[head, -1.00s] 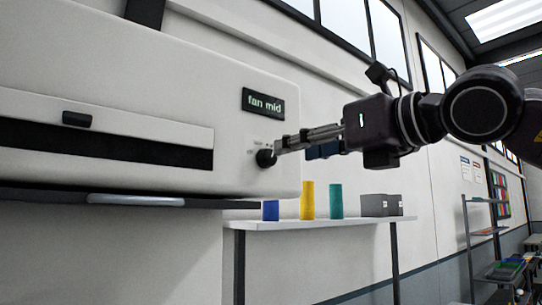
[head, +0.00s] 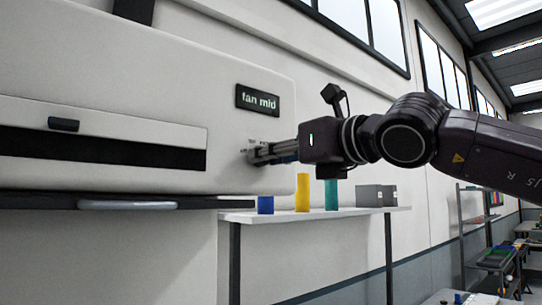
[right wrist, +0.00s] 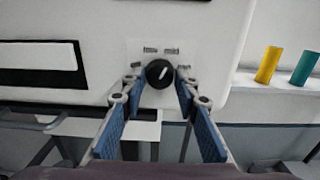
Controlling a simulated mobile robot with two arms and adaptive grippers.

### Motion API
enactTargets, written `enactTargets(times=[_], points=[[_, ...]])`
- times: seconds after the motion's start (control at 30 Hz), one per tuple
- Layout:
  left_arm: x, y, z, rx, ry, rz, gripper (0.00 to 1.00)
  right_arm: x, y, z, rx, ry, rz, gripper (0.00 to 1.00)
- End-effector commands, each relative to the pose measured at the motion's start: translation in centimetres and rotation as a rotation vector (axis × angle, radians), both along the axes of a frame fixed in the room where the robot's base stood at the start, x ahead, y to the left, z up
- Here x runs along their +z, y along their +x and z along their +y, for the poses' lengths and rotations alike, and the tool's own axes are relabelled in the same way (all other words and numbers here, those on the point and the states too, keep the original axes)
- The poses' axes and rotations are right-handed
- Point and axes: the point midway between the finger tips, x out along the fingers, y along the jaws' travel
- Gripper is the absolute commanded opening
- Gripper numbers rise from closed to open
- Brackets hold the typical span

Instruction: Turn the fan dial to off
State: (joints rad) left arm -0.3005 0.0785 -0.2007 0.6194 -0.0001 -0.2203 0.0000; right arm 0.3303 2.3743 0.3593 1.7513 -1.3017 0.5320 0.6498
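The fan dial (right wrist: 159,73) is a round black knob with a white pointer mark on the white machine's front panel (head: 225,100). In the right wrist view the mark slants up and to the right. The display (head: 257,101) above it reads "fan mid". My right gripper (right wrist: 158,78) is open, with one finger on each side of the dial and small gaps showing. In the head view my right gripper (head: 255,153) reaches the panel at the dial and hides most of it. My left gripper is not in view.
Small labels (right wrist: 161,50) sit above the dial. A drawer-like slot with a black handle (head: 63,124) is left of it. A wall shelf (head: 310,214) below right holds blue, yellow and teal rolls and a grey box (head: 376,195). Free space lies in front of the panel.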

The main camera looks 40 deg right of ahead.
Motion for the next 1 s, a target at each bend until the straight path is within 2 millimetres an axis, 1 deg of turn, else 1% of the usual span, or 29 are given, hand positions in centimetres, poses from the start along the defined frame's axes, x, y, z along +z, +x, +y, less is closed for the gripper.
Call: enactTargets(times=[0.03, 0.2, 0.4, 0.57, 0.77, 1.0], points=[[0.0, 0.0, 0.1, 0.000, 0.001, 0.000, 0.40, 0.0, 0.0, 0.0, 0.000, 0.000, 0.000, 0.21], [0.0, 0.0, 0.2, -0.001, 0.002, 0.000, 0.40, 0.0, 0.0, 0.0, 0.000, 0.000, 0.000, 0.02], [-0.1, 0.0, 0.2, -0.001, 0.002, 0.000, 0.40, 0.0, 0.0, 0.0, 0.000, -0.010, -0.001, 0.02], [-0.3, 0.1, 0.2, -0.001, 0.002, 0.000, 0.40, 0.0, 0.0, 0.0, 0.000, -0.058, -0.006, 0.02], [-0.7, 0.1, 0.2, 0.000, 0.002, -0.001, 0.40, 0.0, 0.0, -0.1, -0.001, -0.183, -0.016, 0.02], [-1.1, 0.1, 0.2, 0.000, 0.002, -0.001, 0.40, 0.0, 0.0, -0.1, 0.000, -0.401, -0.033, 0.02]])
